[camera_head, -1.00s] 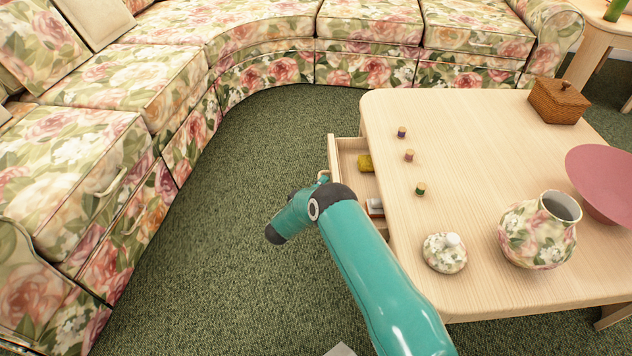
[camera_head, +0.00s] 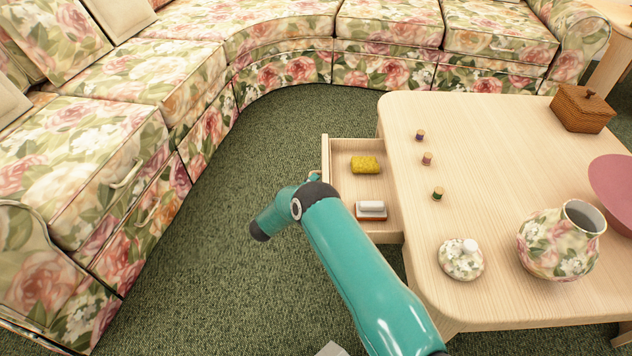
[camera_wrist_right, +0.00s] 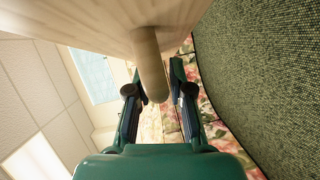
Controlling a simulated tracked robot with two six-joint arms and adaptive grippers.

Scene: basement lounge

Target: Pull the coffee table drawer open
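The coffee table (camera_head: 500,190) is pale wood. Its drawer (camera_head: 326,155) stands well out from the table's left side. A yellow sponge-like item (camera_head: 366,164) and a red and white item (camera_head: 371,211) lie inside. My right gripper (camera_head: 314,177) is at the drawer front, mostly hidden behind my teal wrist in the head view. My left gripper is in neither view.
A floral sofa (camera_head: 205,65) curves around the back and left. Green carpet (camera_head: 240,180) is clear between it and the drawer.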

